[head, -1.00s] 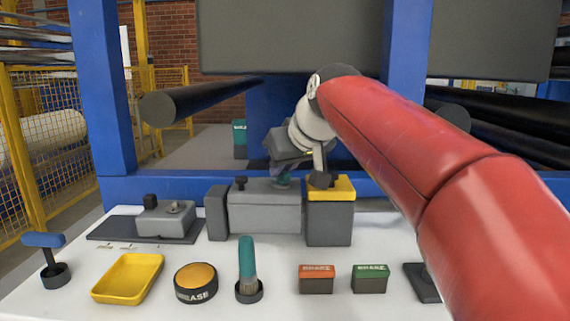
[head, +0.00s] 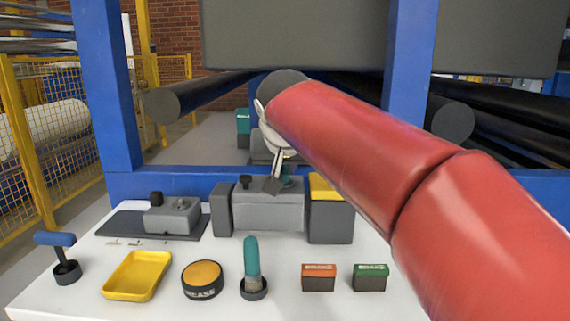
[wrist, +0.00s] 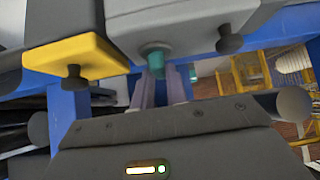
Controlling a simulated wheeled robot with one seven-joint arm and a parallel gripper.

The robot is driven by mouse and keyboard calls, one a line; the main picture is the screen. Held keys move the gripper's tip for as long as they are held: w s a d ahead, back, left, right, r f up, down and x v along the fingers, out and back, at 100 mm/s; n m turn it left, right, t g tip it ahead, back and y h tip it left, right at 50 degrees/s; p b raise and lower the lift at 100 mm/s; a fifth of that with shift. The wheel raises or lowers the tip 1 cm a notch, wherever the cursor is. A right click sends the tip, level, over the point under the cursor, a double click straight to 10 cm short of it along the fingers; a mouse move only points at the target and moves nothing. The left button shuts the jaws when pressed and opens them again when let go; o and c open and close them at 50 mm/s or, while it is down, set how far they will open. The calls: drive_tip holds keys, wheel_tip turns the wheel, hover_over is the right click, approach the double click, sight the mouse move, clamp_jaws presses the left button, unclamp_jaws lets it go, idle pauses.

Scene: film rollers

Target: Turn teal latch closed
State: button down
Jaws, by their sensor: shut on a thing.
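The teal latch (head: 287,181) is a small teal knob-like piece on top of the grey box (head: 268,212), partly hidden behind my gripper and wrist in the head view. In the wrist view the teal latch (wrist: 155,60) sticks out from the grey housing between my fingers. My gripper (wrist: 163,76) is shut on the teal latch, with one finger on either side of it. The latch's exact turn angle is hard to tell.
A yellow-topped grey block (head: 330,215) stands close to the right of the box. A black knob (head: 246,182) rises at the box's left. In front are a yellow tray (head: 137,276), a grease tin (head: 202,280), a teal-handled brush (head: 252,268) and two small boxes.

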drive_tip(key=c, duration=1.4)
unclamp_jaws()
drive_tip(key=v, duration=0.7)
drive_tip(key=shift+s+r, duration=0.25)
drive_tip(key=shift+s, duration=0.1)
